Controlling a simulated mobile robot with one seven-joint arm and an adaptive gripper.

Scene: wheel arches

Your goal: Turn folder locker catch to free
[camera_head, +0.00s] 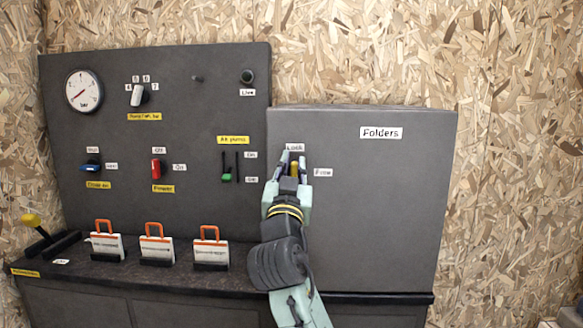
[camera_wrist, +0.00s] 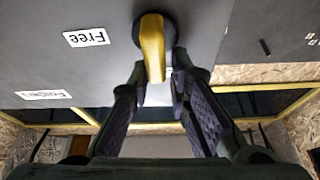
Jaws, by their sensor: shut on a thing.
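The folder locker (camera_head: 400,215) is a grey box labelled "Folders" at the right of the panel. Its yellow catch (camera_head: 295,169) sits at the upper left of the door, partly hidden by my gripper (camera_head: 294,163). The catch stands upright, towards the "Lock" label (camera_head: 294,147). The "Free" label (camera_head: 323,172) is to its right. In the wrist view, which is upside down, the yellow catch (camera_wrist: 152,50) hangs from a round black base (camera_wrist: 139,26). My gripper's fingers (camera_wrist: 158,76) are on either side of it, shut on it.
Left of the locker is a dark panel (camera_head: 120,210) with a gauge (camera_head: 83,91), knobs, switches and a green slider (camera_head: 227,177). The locker door's right side is clear.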

